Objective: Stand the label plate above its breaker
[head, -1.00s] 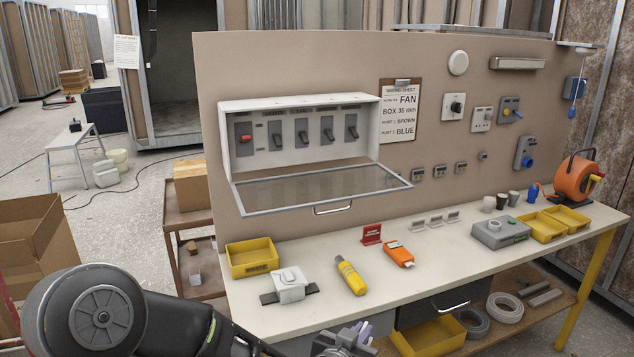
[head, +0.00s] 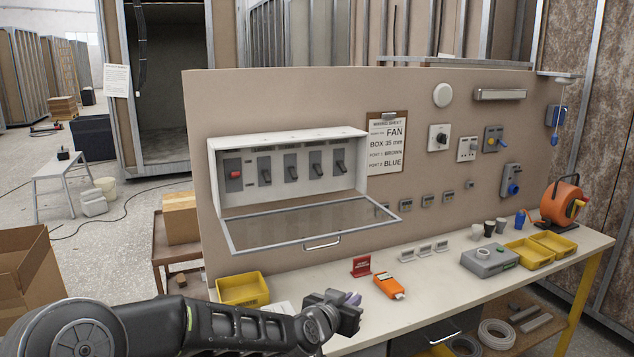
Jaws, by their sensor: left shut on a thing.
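The white breaker box (head: 290,139) is on the upright board with its glass flap (head: 312,223) swung down and open. Inside is a row of several breakers (head: 290,167); the leftmost has a red switch (head: 233,174). My left gripper (head: 352,299) is low over the bench front, below the flap and apart from the box. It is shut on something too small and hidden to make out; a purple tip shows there. My right gripper is not in view.
On the bench are a yellow bin (head: 243,289), a red sign (head: 361,266), an orange tester (head: 388,287) and a grey box (head: 488,262). A wiring sheet (head: 387,145) hangs right of the breaker box. The open flap juts over the bench.

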